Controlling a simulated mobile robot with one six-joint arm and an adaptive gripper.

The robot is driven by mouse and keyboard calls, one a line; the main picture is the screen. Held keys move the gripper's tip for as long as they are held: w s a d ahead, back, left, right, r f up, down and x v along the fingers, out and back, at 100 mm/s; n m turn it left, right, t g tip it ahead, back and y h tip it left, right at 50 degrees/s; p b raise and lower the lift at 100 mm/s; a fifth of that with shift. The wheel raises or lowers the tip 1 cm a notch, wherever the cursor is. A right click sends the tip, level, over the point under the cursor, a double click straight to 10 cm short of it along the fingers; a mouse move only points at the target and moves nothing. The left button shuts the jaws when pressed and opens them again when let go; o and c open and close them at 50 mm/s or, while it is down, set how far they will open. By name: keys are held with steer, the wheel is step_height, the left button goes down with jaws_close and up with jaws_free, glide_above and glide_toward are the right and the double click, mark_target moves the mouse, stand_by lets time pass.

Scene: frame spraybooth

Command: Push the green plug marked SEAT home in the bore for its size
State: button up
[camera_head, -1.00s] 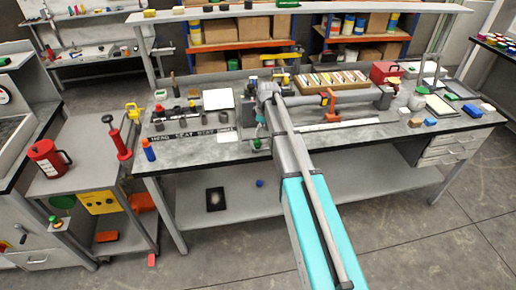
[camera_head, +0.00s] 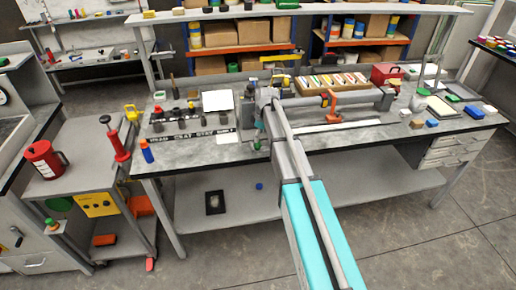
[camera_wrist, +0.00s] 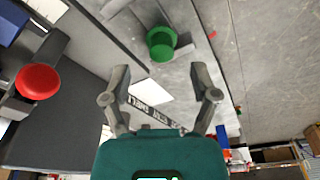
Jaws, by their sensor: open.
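In the wrist view a green round plug-like piece (camera_wrist: 162,42) with a flange lies just beyond my fingertips, roughly in line with the gap between them. I cannot read any mark on it. My gripper (camera_wrist: 160,72) is open, with nothing between its fingers. In the head view my arm reaches over the workbench and hides much of the gripper; a small green piece (camera_head: 258,125) shows beside it. A dark label strip with white lettering (camera_head: 190,137) lies along the bench front, with several dark round pieces behind it. I cannot make out the bore.
The grey workbench (camera_head: 350,145) carries a tray of coloured strips (camera_head: 330,80) and a red box (camera_head: 385,72). A blue bottle (camera_head: 147,151) stands at its left front corner. A cart with a red can (camera_head: 44,160) stands to the left. A red round knob (camera_wrist: 38,82) shows at left in the wrist view.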

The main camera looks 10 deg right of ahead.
steer(key=shift+w+a+f+b, duration=0.1)
steer(key=shift+a+f+b, duration=0.05)
steer(key=shift+f+b, duration=0.65)
steer(key=shift+a+f+b, duration=0.15)
steer(key=shift+f+b, duration=0.45)
steer(key=shift+f, duration=0.3)
steer(key=shift+c, duration=0.3)
jaws_close()
steer(key=shift+r, duration=0.2)
step_height(320, 180, up, 2)
steer(key=shift+r+p, duration=0.1)
steer(key=shift+p, duration=1.15)
steer(key=s+a+r+p, duration=0.2)
steer(key=s+r+p, duration=0.8)
steer(key=s, duration=0.4)
steer(key=shift+r+p, duration=0.25)
steer(key=shift+p, duration=0.05)
steer(key=shift+a, duration=0.1)
